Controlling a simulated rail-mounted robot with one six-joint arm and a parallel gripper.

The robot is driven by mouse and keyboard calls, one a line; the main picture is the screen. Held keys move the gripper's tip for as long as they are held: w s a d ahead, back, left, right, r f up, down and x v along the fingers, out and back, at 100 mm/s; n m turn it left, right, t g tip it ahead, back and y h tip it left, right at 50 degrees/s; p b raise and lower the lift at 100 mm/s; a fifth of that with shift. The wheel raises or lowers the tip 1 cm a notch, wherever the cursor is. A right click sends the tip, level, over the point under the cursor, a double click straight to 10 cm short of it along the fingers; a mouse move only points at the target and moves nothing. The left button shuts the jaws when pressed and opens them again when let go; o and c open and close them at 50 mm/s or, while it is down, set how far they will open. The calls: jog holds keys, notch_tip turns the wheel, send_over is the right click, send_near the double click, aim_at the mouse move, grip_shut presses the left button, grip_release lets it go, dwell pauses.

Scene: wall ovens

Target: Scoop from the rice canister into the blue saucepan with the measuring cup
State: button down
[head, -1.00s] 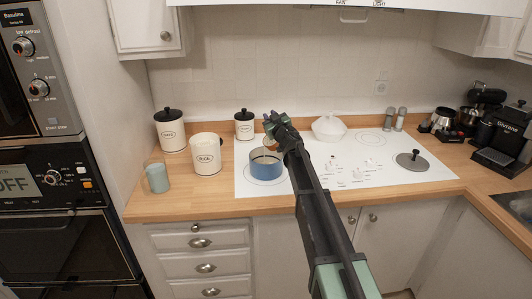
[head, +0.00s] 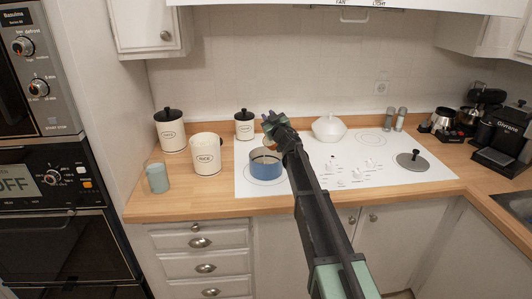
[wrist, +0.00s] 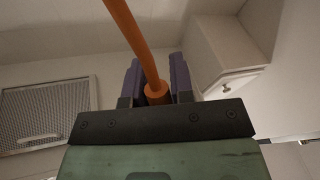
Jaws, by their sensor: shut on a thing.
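The blue saucepan (head: 267,167) stands on the left front ring of the white hob in the head view. The rice canister (head: 207,160) is the white open one left of it, on the wooden counter. Its contents are hard to make out. My gripper (head: 270,121) is above and behind the saucepan in the head view. In the wrist view my gripper (wrist: 155,82) is shut on an orange handle (wrist: 132,40), taken as that of the measuring cup. The cup's bowl cannot be made out.
Two white canisters with black lids (head: 171,134) (head: 244,128) stand at the back. A bluish cup (head: 157,178) is near the left counter edge. A white lidded dish (head: 329,127) and a dark pan lid (head: 412,161) are on the hob. A coffee machine (head: 488,105) is at right.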

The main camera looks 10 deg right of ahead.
jog(key=shift+s+a+n+y+b, duration=0.2)
jog(key=shift+s+a+n+y, duration=0.15)
jog(key=shift+a+n, duration=0.35)
jog(key=shift+s+a+n+y+b, duration=0.3)
jog(key=shift+a+n, duration=0.25)
jog(key=shift+n, duration=0.25)
dwell(1.9)
jog(key=shift+s+a+f+n+y+b, duration=0.15)
jog(key=shift+s+a+n+y+b, duration=0.25)
jog(key=shift+a+n, duration=0.5)
jog(key=shift+s+a+f+n+y+b, duration=0.15)
jog(key=shift+s+a+n+y+b, duration=0.3)
jog(key=shift+n, duration=0.65)
dwell(2.6)
